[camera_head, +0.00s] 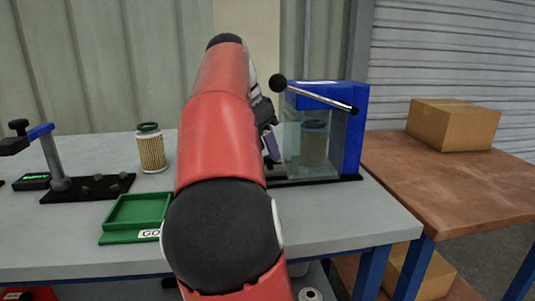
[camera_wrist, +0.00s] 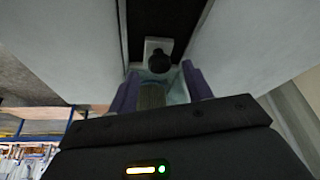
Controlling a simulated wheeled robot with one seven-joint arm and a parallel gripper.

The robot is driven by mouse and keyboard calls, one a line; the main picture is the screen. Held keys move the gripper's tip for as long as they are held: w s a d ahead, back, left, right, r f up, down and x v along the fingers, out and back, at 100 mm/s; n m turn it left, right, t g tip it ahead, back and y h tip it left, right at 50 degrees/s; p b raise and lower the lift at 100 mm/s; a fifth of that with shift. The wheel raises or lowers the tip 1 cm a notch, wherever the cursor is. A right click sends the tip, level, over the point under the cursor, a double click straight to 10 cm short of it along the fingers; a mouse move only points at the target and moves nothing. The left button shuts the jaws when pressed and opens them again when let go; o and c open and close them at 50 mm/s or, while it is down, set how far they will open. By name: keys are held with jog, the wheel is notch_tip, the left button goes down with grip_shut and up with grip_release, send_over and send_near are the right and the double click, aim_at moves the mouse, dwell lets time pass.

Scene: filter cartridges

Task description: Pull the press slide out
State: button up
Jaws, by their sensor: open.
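The blue press (camera_head: 353,130) stands on a dark base at the right of the grey table. A lever with black ball ends crosses its top, and a clear guard (camera_head: 291,142) is at its front. A filter cartridge (camera_head: 314,145) stands behind the guard. In the wrist view a black knob (camera_wrist: 159,62) on a pale block, probably the slide's handle, lies ahead of my gripper (camera_wrist: 161,84). My purple fingers are apart, one on each side below the knob. A ribbed cartridge (camera_wrist: 151,96) shows between them. In the head view my red arm hides most of my gripper.
A second filter cartridge (camera_head: 151,153) stands on the table left of my arm. A green tray (camera_head: 138,210) marked GO lies in front of it. A gauge stand (camera_head: 60,182) is at the far left. A cardboard box (camera_head: 453,124) sits on the brown table (camera_head: 450,190) at right.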

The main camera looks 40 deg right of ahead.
jog(key=shift+x, duration=0.9)
jog(key=shift+c, duration=0.4)
grip_shut()
